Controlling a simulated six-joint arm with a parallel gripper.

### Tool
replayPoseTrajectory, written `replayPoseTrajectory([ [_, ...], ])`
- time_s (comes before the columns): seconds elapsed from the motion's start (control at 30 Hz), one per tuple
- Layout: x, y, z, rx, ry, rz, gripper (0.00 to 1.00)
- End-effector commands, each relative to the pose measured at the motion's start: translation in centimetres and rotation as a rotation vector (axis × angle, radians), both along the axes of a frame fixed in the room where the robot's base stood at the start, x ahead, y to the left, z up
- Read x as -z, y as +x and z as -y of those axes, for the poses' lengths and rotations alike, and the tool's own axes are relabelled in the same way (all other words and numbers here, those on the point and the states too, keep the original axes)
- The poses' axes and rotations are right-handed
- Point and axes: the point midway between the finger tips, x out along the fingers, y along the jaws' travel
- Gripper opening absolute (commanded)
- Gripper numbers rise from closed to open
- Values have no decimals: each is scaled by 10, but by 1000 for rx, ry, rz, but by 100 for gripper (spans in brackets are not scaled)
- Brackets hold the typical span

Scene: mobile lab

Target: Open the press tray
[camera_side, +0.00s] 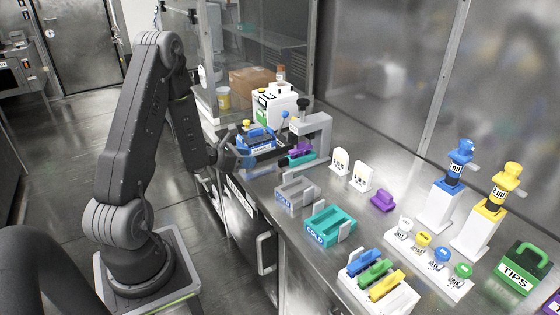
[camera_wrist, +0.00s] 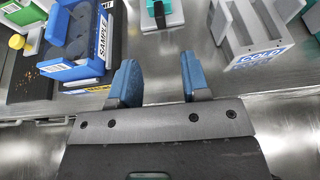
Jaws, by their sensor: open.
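A grey arch-shaped frame (camera_side: 321,130), which looks like the press, stands on the bench beyond my gripper. A low piece with purple and teal parts (camera_side: 301,153) sits at its foot; I cannot tell for sure whether this is the press tray, or whether it is open. In the wrist view a white plate with a teal block (camera_wrist: 164,18) lies past the fingertips, partly cut off by the top edge. My gripper (camera_side: 240,155) is at the bench's near edge. Its blue fingers (camera_wrist: 160,75) are apart with nothing between them.
A blue SAMPLE box (camera_wrist: 82,68) is left of the fingers. A grey COLD rack (camera_side: 296,196) is at the right, with a teal COLD rack (camera_side: 331,226) nearer. White label stands (camera_side: 340,161), pipette stands and tube racks fill the bench further right.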

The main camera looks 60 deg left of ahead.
Motion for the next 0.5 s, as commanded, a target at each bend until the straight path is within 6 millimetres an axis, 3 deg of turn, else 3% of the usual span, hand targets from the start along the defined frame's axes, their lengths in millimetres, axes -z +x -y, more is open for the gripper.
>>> replayPoseTrajectory([
  [0.17,8,14,-1,-8,-4,-2,43],
  [0.5,34,77,0,-3,-3,-1,43],
])
